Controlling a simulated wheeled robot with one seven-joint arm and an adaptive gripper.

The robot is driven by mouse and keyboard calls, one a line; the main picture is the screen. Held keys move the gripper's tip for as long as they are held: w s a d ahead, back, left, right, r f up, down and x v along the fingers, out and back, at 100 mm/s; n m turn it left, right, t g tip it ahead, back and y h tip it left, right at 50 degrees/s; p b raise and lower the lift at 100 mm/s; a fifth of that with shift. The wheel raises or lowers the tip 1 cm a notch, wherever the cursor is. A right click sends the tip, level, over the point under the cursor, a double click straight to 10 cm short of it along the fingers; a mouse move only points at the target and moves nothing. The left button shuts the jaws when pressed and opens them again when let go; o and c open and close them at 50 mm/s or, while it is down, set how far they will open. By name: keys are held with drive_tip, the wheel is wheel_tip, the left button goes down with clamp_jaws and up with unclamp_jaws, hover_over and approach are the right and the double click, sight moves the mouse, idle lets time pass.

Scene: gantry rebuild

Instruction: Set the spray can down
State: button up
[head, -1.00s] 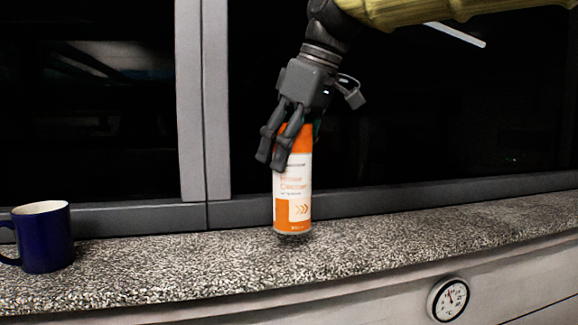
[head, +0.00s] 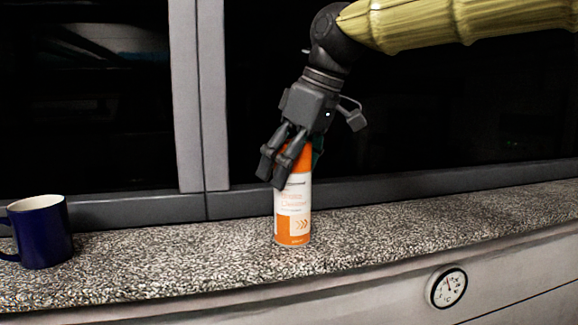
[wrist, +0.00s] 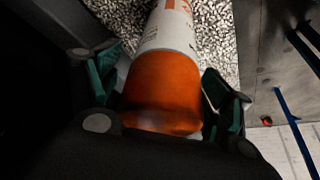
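The spray can (head: 294,208), orange and white, stands upright on the speckled stone ledge (head: 380,235) in the head view. Its base appears to rest on the stone. My gripper (head: 293,165) is around the can's orange top from above, tilted down to the left. In the wrist view the orange top of the can (wrist: 165,88) lies between the green-padded fingers (wrist: 168,90). Narrow gaps show between the pads and the can, so the fingers look open around it. The can's very top is hidden by my gripper.
A dark blue mug (head: 42,232) stands on the ledge at the far left. A dark window with a grey frame (head: 212,100) rises behind. A round dial (head: 447,288) is on the front panel below the ledge's edge. The ledge is clear right of the can.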

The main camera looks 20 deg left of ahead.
drive_tip(key=shift+s+r, duration=0.1)
drive_tip(key=shift+s, duration=0.15)
drive_tip(key=shift+w+a, duration=0.1)
drive_tip(key=shift+w, duration=0.1)
drive_tip(key=shift+w+r, duration=0.1)
drive_tip(key=shift+r, duration=0.15)
drive_tip(key=b+v, duration=0.3)
drive_tip(key=v, duration=0.8)
drive_tip(key=shift+r+b, duration=0.3)
drive_tip(key=shift+b, duration=0.1)
